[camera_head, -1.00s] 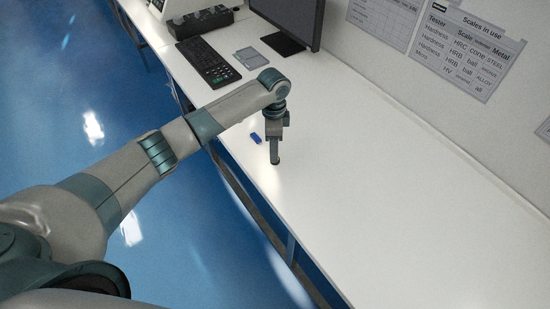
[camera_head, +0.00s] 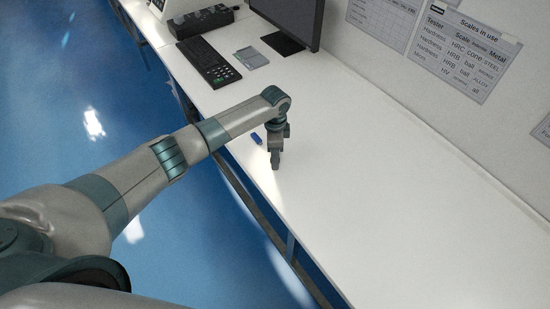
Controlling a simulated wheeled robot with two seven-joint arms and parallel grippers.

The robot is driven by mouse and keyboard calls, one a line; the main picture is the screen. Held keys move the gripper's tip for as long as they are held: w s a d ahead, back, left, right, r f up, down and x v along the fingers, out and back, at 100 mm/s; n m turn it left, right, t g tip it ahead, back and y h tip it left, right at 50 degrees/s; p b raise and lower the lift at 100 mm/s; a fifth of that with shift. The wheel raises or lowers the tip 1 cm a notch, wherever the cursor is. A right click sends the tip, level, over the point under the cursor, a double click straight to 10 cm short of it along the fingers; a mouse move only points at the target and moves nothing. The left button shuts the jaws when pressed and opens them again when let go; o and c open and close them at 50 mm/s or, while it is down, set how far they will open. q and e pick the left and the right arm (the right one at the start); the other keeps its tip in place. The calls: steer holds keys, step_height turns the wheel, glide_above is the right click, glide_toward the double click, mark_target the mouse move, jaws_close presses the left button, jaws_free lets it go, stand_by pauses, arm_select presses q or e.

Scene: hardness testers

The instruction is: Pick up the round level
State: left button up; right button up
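My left gripper (camera_head: 275,166) points down at the white table, near its front edge. From this side its fingers overlap, so I cannot tell whether they are open or shut. I cannot make out the round level; it may be hidden by the gripper or too small to see. My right gripper is not in view.
A small blue object (camera_head: 256,138) lies on the white table (camera_head: 390,200) just left of the gripper. A black keyboard (camera_head: 208,62), a small grey flat item (camera_head: 252,57) and a monitor (camera_head: 290,22) stand farther back. The table to the right is clear.

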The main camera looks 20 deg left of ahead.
arm_select(q)
steer(key=shift+c, duration=0.6)
steer(key=c, duration=1)
steer(key=shift+r, duration=0.1)
steer(key=shift+r+b, duration=0.45)
steer(key=shift+r, duration=0.15)
step_height(320, 180, up, 2)
steer(key=shift+w+r+b, duration=0.1)
steer(key=shift+r+b, duration=0.1)
steer(key=shift+b, duration=0.35)
steer(key=s+d+r+b, duration=0.1)
steer(key=d+r, duration=0.2)
steer(key=d, duration=0.2)
steer(key=s+d+r+b, duration=0.1)
steer(key=d+r+b, duration=0.1)
steer(key=d+r, duration=0.2)
steer(key=shift+d, duration=1.3)
